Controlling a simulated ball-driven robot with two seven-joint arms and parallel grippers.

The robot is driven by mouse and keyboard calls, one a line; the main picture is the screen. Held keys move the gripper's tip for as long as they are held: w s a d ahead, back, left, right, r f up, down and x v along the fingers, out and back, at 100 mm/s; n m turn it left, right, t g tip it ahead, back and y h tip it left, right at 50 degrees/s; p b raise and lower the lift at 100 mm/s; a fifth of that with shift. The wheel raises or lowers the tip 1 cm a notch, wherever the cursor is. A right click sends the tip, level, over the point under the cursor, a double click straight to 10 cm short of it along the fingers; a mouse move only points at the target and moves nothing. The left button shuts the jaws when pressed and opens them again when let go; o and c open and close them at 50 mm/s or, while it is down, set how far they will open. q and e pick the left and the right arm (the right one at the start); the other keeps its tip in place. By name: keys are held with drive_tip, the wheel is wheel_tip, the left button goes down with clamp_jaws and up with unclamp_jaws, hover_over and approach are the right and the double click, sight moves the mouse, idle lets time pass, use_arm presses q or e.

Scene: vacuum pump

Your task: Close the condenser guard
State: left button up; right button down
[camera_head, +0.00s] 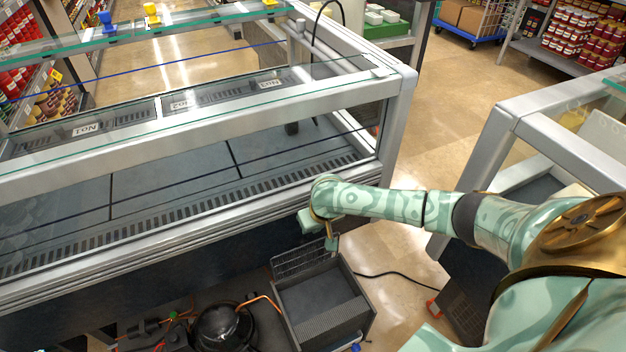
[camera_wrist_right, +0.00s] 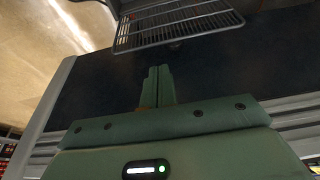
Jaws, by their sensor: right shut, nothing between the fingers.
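The condenser guard (camera_head: 300,260) is a wire grille standing open along the far edge of the dark grey condenser box (camera_head: 322,300). The box's open top shows in the head view. The guard also shows in the wrist view (camera_wrist_right: 180,24), across the top. My right gripper (camera_head: 331,243) is beside the guard's right end in the head view. Its fingers (camera_wrist_right: 158,74) are together and empty. In the wrist view they point toward the guard, with a visible gap between the tips and the wires. My left gripper is not in view.
A long glass-sided display case (camera_head: 190,225) stands just beyond the condenser box. A black round compressor (camera_head: 222,328) and copper pipe lie to the box's left. A black cable (camera_head: 395,275) runs over the floor at right. A second case (camera_head: 530,130) stands at far right.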

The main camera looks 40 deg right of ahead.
drive_tip(key=b, duration=0.4)
hover_over(305, 254)
drive_tip(key=d, duration=0.4)
wheel_tip(305, 254, down, 6)
drive_tip(key=f, duration=0.1)
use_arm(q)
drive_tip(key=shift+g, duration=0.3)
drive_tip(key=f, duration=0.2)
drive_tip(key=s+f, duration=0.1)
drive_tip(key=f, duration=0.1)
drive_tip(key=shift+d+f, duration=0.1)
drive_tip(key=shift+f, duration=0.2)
use_arm(e)
drive_tip(key=shift+w+a, duration=0.2)
drive_tip(key=shift+w, duration=0.15)
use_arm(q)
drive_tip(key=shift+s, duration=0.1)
